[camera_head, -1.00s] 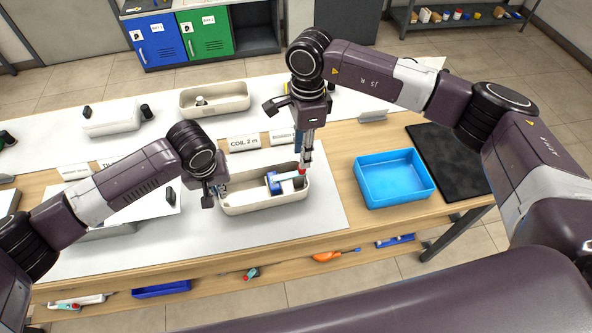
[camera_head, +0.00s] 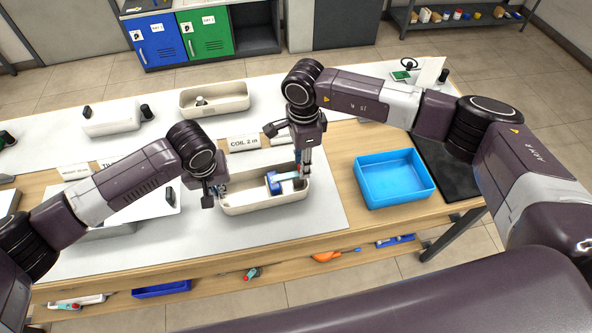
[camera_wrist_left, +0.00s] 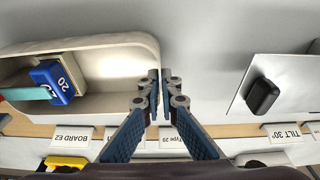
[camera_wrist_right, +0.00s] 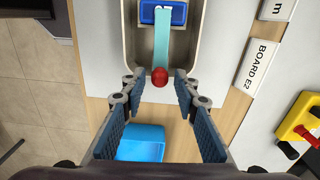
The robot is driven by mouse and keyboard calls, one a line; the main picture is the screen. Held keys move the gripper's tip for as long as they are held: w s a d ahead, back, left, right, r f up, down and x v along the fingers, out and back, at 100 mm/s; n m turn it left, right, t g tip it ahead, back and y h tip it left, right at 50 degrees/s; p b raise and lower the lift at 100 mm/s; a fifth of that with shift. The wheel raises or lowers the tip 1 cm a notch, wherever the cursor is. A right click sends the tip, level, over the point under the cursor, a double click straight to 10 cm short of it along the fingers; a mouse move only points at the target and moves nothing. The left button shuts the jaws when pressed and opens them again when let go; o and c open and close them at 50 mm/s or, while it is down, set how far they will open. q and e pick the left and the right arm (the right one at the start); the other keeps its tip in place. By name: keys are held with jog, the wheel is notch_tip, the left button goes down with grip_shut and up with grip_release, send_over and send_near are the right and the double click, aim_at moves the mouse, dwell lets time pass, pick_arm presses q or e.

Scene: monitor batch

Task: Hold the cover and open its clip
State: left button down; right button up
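The cover is an open beige tray-like shell (camera_head: 240,210) on the white mat. Inside its right part sits a blue clip block (camera_head: 272,184) marked 20, with a teal lever (camera_head: 287,177) pointing right. The lever ends in a red knob (camera_wrist_right: 159,77). My left gripper (camera_wrist_left: 160,105) is at the cover's left end wall, its fingers nearly together with the thin wall seemingly pinched between them. My right gripper (camera_wrist_right: 159,88) points down at the cover's right end, fingers apart on either side of the knob, with visible gaps. In the head view its fingers (camera_head: 306,170) partly hide the lever's end.
A blue tray (camera_head: 395,180) stands to the right of the cover, next to a black pad (camera_head: 455,170). Another beige shell (camera_head: 214,98) lies behind. Label cards such as COIL 2 m (camera_head: 244,143) stand behind the cover. The mat in front is clear.

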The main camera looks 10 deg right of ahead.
grip_shut()
jog(key=shift+d, duration=0.1)
jog(key=shift+w+d, duration=0.15)
jog(key=shift+d, duration=2.05)
jog(key=shift+o, duration=1.1)
grip_release()
jog(key=shift+a+r, duration=0.1)
